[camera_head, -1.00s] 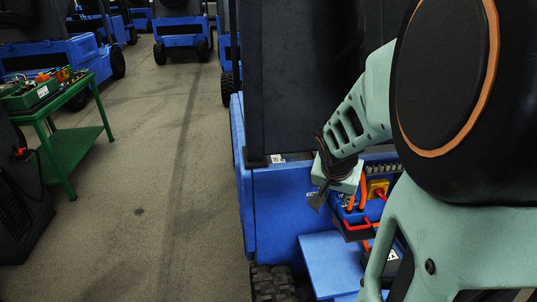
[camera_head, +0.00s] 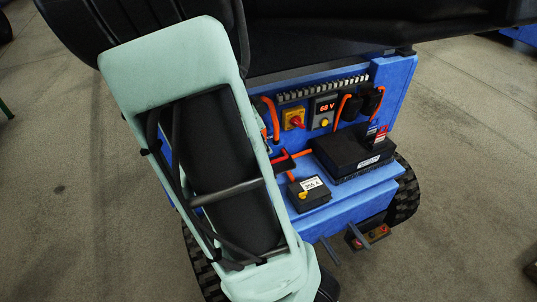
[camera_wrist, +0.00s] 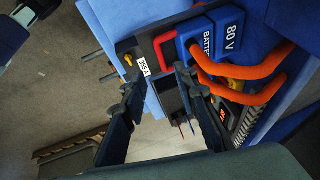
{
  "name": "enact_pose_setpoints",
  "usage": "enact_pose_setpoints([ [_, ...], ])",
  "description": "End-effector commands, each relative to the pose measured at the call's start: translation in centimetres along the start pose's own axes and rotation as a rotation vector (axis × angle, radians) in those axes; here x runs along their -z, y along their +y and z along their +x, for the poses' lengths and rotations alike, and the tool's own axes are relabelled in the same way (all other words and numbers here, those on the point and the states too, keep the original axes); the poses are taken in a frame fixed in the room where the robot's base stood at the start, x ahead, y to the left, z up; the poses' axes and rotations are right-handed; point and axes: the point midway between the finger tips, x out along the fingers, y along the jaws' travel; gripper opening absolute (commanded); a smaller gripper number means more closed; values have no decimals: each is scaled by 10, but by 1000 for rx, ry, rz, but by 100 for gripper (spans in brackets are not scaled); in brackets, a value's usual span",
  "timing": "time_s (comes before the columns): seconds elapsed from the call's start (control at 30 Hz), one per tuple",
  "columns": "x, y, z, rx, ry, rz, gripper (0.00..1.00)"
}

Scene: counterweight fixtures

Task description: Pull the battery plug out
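The battery plug (camera_wrist: 201,38) shows in the wrist view as a blue block lettered "BATT", next to another blue block (camera_wrist: 229,28) marked "80 V". The two touch. A red handle (camera_wrist: 163,45) stands out from the plug's left side, and thick orange cables (camera_wrist: 245,70) run to the right. My gripper (camera_wrist: 158,78) is open and empty, its dark fingers wide apart, with the tips just below the handle and plug in the picture. In the head view my arm hides the gripper and most of the plug; part of the red handle (camera_head: 283,158) shows.
On the blue truck (camera_head: 345,205) are a black box (camera_head: 350,155), a small box (camera_head: 308,194) labelled 355 A, a yellow-and-red switch (camera_head: 293,119) and a "68 V" display (camera_head: 325,106). These crowd the plug's right side. Open floor (camera_head: 455,200) lies to the right.

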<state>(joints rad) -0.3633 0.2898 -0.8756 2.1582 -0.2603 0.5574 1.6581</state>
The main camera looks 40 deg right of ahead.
Motion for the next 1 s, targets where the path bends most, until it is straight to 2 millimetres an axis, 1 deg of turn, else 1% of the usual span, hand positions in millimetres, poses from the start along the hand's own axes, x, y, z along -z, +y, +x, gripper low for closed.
enact_pose_setpoints([
  [0.17,0,1,15,-4,2,5,27],
  [0.5,0,1,71,-3,2,4,27],
  [0.63,1,1,88,-3,2,4,27],
  [0.8,0,0,103,-2,1,2,27],
  [1.0,0,0,107,0,0,1,27],
])
